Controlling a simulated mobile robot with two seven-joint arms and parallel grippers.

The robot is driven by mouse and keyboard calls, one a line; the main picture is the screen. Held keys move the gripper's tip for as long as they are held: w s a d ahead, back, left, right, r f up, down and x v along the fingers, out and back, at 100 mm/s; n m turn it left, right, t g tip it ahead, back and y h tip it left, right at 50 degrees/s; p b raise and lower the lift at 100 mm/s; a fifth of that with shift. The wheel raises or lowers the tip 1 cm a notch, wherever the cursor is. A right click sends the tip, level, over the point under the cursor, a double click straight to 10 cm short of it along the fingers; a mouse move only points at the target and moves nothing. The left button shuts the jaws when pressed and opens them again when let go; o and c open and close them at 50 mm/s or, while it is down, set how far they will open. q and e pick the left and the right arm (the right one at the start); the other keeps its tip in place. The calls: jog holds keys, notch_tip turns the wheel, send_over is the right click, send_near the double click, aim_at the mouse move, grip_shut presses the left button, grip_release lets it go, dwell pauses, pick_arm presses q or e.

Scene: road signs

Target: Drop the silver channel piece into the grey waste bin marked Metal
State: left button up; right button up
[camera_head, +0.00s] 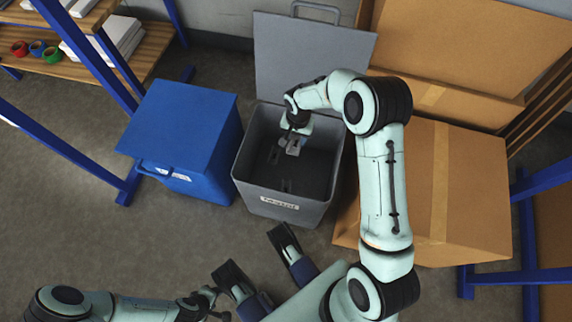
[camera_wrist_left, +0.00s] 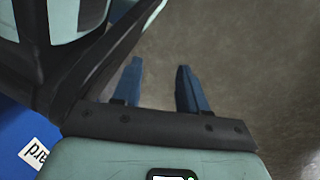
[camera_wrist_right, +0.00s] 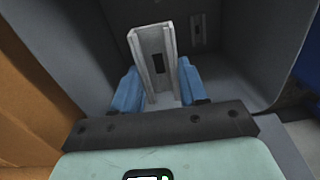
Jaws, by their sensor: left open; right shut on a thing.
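The silver channel piece (camera_wrist_right: 156,62) is a U-shaped length with a dark slot. My right gripper (camera_wrist_right: 157,92) is shut on it, a blue finger at each side. In the head view my right gripper (camera_head: 293,140) reaches down over the open grey waste bin (camera_head: 253,188), with the channel piece (camera_head: 293,149) inside the rim outline, above the floor of the bin. The bin's front label (camera_head: 279,202) is too blurred to read. My left gripper (camera_wrist_left: 158,88) is open and empty over bare floor, its fingers apart.
A blue lidded bin (camera_head: 185,140) stands left of the grey bin. Cardboard boxes (camera_head: 470,190) stand right. The grey lid (camera_head: 312,60) is raised behind. A narrow slotted shape (camera_wrist_right: 197,30) shows inside the bin. Blue-framed shelving (camera_head: 90,60) is at upper left.

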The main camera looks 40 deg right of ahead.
pick_arm(q)
jog(key=shift+s+f, duration=0.35)
jog(key=shift+s, duration=0.2)
pick_arm(e)
jog(key=shift+f, duration=0.35)
jog(key=o, duration=1.2)
pick_arm(q)
jog(key=w+d+r+t+p, duration=0.1)
jog(key=w+r+t+p, duration=0.1)
jog(key=w+r, duration=0.4)
jog(key=shift+w+p, duration=0.8)
jog(key=shift+w, duration=0.05)
pick_arm(e)
notch_tip(320, 180, up, 13)
jog(key=shift+r, duration=0.2)
pick_arm(q)
jog(key=shift+r, duration=0.1)
